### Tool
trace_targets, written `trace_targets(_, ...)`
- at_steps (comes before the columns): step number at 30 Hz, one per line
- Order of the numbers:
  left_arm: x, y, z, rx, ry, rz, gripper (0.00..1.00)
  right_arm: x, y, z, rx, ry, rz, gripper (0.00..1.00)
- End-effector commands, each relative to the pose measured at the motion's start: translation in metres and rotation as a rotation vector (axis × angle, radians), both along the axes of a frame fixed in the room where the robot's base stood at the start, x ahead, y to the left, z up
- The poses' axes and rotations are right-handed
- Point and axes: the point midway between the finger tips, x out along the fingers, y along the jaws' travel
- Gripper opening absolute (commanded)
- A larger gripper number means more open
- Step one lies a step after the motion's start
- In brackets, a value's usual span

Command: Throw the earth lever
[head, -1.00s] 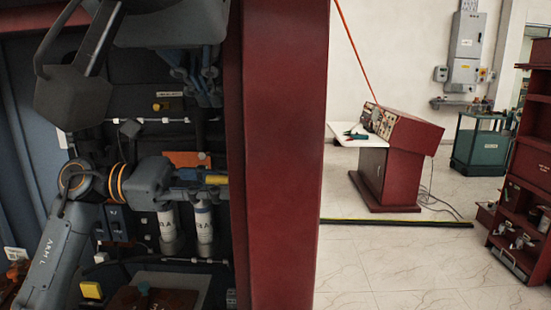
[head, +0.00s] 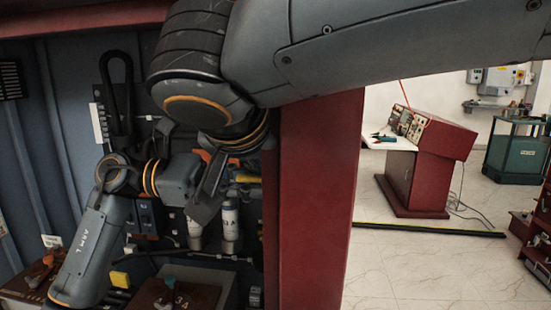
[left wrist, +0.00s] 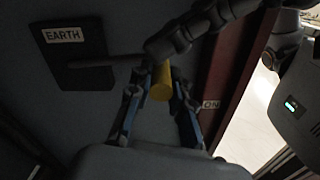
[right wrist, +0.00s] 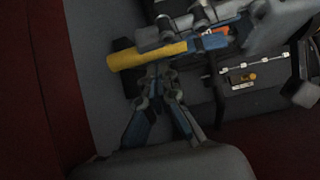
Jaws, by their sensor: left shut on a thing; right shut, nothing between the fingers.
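The earth lever's yellow handle (left wrist: 162,82) shows in the left wrist view, joined to a dark bar that runs to a dark plate with the EARTH label (left wrist: 65,33). My left gripper (left wrist: 160,90) is shut on the handle. In the right wrist view the yellow handle (right wrist: 150,54) lies nearly level, with the left gripper's blue fingertip (right wrist: 210,43) at its right part. My right gripper (right wrist: 157,85) is shut and empty, its tips close below the handle; I cannot tell if they touch it. In the head view my right arm hides most of the left gripper, and part of the handle (head: 246,178) shows.
A red cabinet post (head: 318,200) stands just right of the handle. White cylinders (head: 230,225) and a box with a red-brown top (head: 180,292) sit below. A red console (head: 420,165) stands farther off on open floor.

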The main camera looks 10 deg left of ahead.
Motion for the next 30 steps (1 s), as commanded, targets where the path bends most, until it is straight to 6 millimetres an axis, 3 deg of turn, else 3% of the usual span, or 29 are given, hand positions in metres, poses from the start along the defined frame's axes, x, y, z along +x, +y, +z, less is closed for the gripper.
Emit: trace_targets(30,0.0,0.001,0.006,-0.012,-0.007,0.002,0.0,-0.007,0.001,-0.023,-0.009,0.013,0.004,0.0)
